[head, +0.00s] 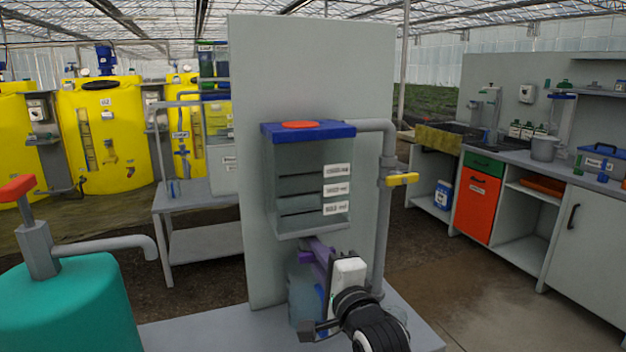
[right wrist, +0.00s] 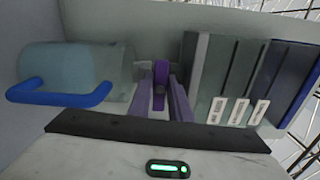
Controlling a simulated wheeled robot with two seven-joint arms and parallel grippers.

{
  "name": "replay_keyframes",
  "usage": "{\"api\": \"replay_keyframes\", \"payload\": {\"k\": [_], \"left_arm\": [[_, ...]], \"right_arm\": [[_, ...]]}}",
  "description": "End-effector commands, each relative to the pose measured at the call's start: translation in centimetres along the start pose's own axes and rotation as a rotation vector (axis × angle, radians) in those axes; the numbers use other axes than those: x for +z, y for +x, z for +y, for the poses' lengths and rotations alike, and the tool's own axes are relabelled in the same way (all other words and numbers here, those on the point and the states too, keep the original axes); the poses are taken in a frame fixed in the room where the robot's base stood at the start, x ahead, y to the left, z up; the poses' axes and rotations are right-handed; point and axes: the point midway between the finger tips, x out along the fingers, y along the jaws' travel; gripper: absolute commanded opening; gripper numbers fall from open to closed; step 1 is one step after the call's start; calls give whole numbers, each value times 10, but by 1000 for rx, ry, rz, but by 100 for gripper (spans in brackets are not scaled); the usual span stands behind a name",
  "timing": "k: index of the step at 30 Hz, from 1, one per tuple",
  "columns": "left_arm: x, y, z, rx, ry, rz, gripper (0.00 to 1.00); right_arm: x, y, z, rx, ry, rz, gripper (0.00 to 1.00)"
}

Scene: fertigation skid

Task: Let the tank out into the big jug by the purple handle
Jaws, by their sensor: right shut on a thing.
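The clear tank (head: 312,215) with a blue lid and white level labels is mounted on a grey panel. It also shows at the right of the right wrist view (right wrist: 215,75). The purple handle (right wrist: 161,72) is under the tank. My right gripper (right wrist: 160,97) is shut on this handle. In the head view, my right gripper (head: 318,255) and wrist partly hide the handle and what is below. The big jug (head: 299,290), clear with a blue handle, stands under the tank outlet, and also shows in the right wrist view (right wrist: 75,65). I cannot tell its liquid level. My left gripper is not in view.
A grey pipe (head: 378,245) with a yellow handle (head: 402,179) runs down beside the tank. A clear vessel (head: 397,313) stands right of my wrist, partly hidden. A teal drum (head: 75,310) with a red-handled pump is at left. The floor at right is clear.

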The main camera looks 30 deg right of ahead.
Motion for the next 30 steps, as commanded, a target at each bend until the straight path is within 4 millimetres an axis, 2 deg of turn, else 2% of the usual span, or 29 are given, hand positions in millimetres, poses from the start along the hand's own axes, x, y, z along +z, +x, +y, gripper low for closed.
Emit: {"api": "replay_keyframes", "payload": {"k": [4,5,8,18,30], "left_arm": [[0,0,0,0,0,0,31],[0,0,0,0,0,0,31],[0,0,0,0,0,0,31],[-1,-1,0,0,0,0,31],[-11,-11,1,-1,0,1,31]], "right_arm": [[0,0,1,2,1,0,0],[0,0,1,2,1,0,21],[0,0,1,1,-1,0,38],[0,-3,0,1,-3,-1,38],[0,-42,0,1,-3,0,38]]}}
